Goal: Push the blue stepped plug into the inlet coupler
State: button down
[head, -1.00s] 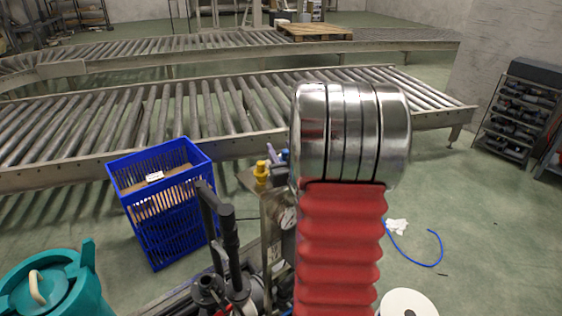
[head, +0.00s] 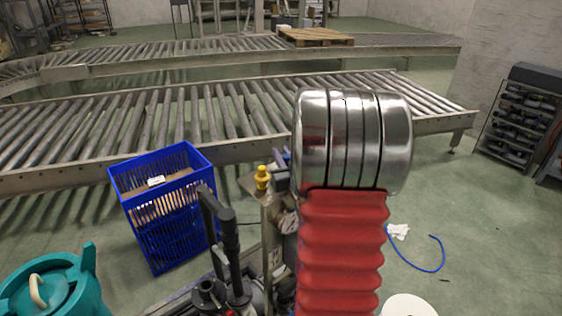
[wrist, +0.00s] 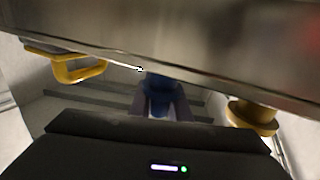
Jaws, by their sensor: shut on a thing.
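In the wrist view, my gripper (wrist: 161,108) is shut on the blue stepped plug (wrist: 160,88), which sits between the two dark fingers. The plug's far end is hidden behind the edge of a grey metal plate (wrist: 190,45) that crosses the upper picture at a tilt. I cannot make out the inlet coupler, nor tell whether the plug touches it.
A yellow handle (wrist: 75,68) and a yellow knob (wrist: 252,115) flank the gripper. In the head view, a post with a yellow cap (head: 262,178) and a gauge (head: 289,222) stands beside my arm. A blue crate (head: 165,205) stands left, before a roller conveyor (head: 130,130).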

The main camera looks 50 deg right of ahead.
notch_tip(320, 180, up, 10)
dwell(0.6)
jog(key=shift+s, duration=0.1)
dwell(0.5)
